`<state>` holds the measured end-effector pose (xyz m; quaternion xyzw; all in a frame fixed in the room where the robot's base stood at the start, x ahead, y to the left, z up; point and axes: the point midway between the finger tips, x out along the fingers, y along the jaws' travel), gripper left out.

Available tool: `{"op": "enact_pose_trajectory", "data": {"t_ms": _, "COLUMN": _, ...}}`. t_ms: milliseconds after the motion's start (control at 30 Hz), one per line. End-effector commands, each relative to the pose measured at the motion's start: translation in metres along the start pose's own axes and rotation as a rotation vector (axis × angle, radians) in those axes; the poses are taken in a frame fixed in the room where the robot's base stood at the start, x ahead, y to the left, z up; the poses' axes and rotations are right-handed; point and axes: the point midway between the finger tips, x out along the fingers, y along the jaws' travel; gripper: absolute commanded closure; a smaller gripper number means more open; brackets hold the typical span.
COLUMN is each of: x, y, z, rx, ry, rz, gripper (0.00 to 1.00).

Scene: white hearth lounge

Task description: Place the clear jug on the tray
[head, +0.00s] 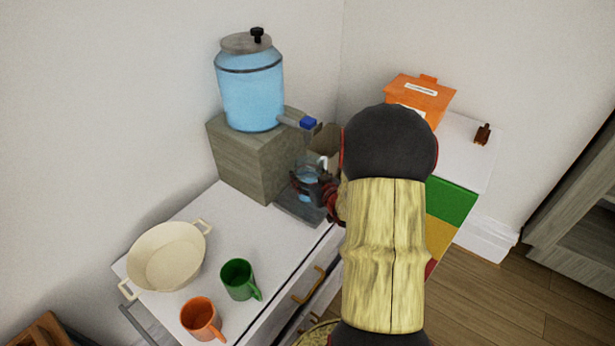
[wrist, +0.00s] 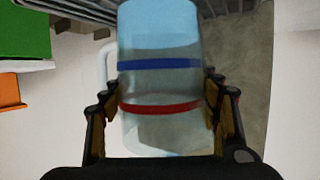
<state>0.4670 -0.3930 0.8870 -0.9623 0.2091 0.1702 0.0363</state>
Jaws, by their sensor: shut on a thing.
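The clear jug (head: 309,174) is under the dispenser's tap in the head view, partly hidden by my gripper. In the wrist view the clear jug (wrist: 160,84) has a blue band and a red band, with a pale handle to the left. My gripper (wrist: 163,112) has one finger on each side of the jug and is shut on it; in the head view my gripper (head: 322,190) is mostly behind my arm. A dark grey flat tray (head: 290,207) lies below the jug on the white cabinet top. I cannot tell whether the jug touches it.
A blue water dispenser (head: 250,95) stands on a wooden block (head: 240,160). A cream pot (head: 165,258), a green mug (head: 238,279) and an orange mug (head: 200,318) stand at the front left. An orange box (head: 420,98) is behind my arm. Bare white top lies between tray and mugs.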

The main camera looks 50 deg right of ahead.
Motion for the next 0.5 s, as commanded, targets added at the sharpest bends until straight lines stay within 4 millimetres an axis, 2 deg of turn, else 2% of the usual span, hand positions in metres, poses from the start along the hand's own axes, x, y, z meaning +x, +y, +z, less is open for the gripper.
{"op": "enact_pose_trajectory", "data": {"t_ms": 100, "x": 0.0012, "y": 0.0001, "z": 0.0024, "rx": -0.001, "ry": 0.001, "rz": 0.000, "gripper": 0.75}}
{"op": "enact_pose_trajectory", "data": {"t_ms": 133, "x": 0.0011, "y": -0.0001, "z": 0.0037, "rx": 0.000, "ry": -0.001, "rz": 0.000, "gripper": 0.38}}
{"op": "enact_pose_trajectory", "data": {"t_ms": 433, "x": 0.0008, "y": -0.0001, "z": 0.0027, "rx": 0.000, "ry": -0.001, "rz": 0.000, "gripper": 0.21}}
{"op": "enact_pose_trajectory", "data": {"t_ms": 500, "x": 0.0007, "y": -0.0001, "z": 0.0027, "rx": 0.000, "ry": -0.001, "rz": 0.000, "gripper": 0.20}}
